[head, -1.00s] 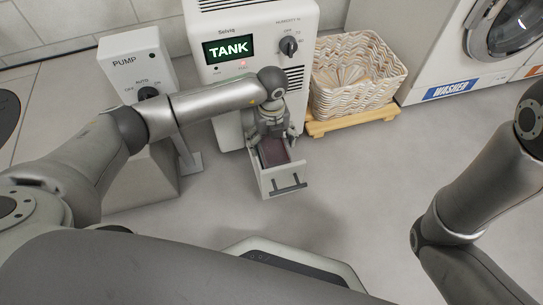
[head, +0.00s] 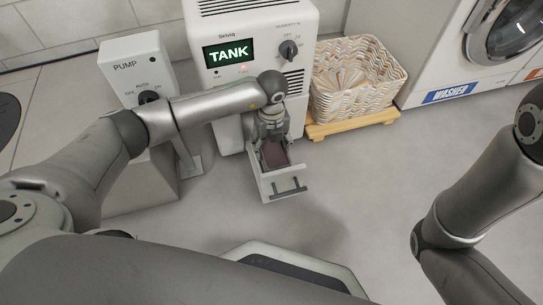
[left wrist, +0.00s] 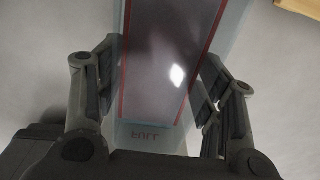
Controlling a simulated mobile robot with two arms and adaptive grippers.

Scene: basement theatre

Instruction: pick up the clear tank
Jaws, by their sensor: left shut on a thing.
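The clear tank (head: 283,177) is a box with pale see-through walls, dark reddish contents and a dark handle on its front. It sticks out of the low front of the white dehumidifier (head: 223,75), whose display reads TANK. In the left wrist view the tank (left wrist: 165,65) shows red lines and a FULL mark. My left gripper (head: 272,152) is over the tank's rear part, with its fingers (left wrist: 160,78) on both side walls, shut on it. The tank's back end is hidden by my gripper. My right gripper is out of view.
A grey pump box (head: 135,65) stands left of the dehumidifier. A woven basket (head: 357,80) on a wooden stand (head: 350,122) is close on the right. A washer (head: 455,55) stands at the back right.

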